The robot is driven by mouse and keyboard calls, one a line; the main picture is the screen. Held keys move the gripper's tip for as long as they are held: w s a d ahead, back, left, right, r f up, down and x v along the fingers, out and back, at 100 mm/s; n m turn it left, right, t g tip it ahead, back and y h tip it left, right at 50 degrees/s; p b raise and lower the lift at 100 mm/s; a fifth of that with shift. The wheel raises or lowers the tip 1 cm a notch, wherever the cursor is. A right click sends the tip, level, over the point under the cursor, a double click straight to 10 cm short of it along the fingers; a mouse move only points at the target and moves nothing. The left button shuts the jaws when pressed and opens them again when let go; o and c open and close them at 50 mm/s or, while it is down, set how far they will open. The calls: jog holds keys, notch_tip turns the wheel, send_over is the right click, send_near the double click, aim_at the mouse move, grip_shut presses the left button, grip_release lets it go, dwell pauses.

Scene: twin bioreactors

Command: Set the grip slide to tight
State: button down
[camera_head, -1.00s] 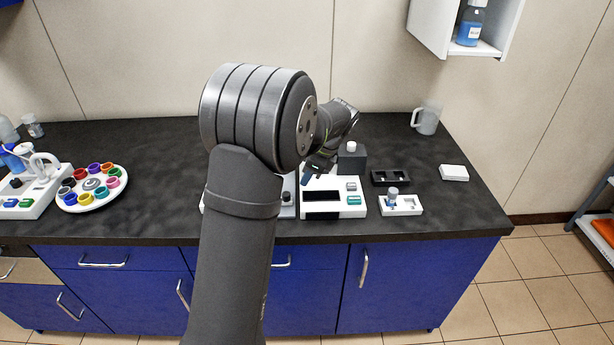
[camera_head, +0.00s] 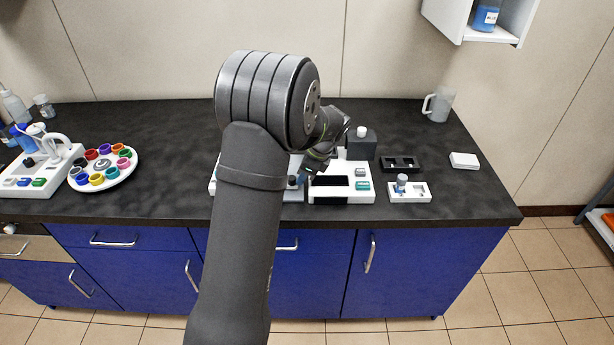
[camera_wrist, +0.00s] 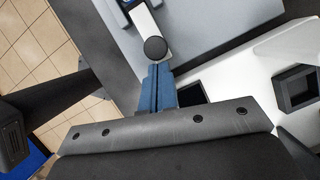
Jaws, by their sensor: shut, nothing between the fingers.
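A dark round knob (camera_wrist: 155,47) sits on a pale strip (camera_wrist: 145,22) in the wrist view; it looks like the grip slide's handle. No tight or loose marking is readable. My gripper (camera_wrist: 157,66) has blue fingers pressed together, with nothing between them. In the wrist view the fingertips are right beside the knob, touching or nearly touching; I cannot tell which. In the head view my gripper (camera_head: 304,179) is low over the bench unit, just right of the small dark knob (camera_head: 292,181). My arm hides much of the unit's left part.
A white panel with a dark display (camera_head: 330,181) and teal buttons (camera_head: 362,186) is just right of my gripper. Behind it stands a dark box with a white cap (camera_head: 361,132). A white tray (camera_head: 422,191) and a black rack (camera_head: 400,164) lie further right.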

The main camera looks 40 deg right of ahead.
jog(key=shift+w+a, duration=0.25)
jog(key=shift+w, duration=0.05)
jog(key=v, duration=1)
jog(key=shift+s+d, duration=0.1)
jog(key=x, duration=0.7)
jog(key=shift+f, duration=0.25)
jog(key=shift+d+f, duration=0.1)
jog(key=shift+f, duration=0.6)
jog(key=v, duration=0.3)
jog(key=shift+s+d, duration=0.3)
jog(key=shift+s+d+r, duration=0.15)
jog(key=shift+s+r, duration=0.05)
jog(key=shift+r, duration=0.4)
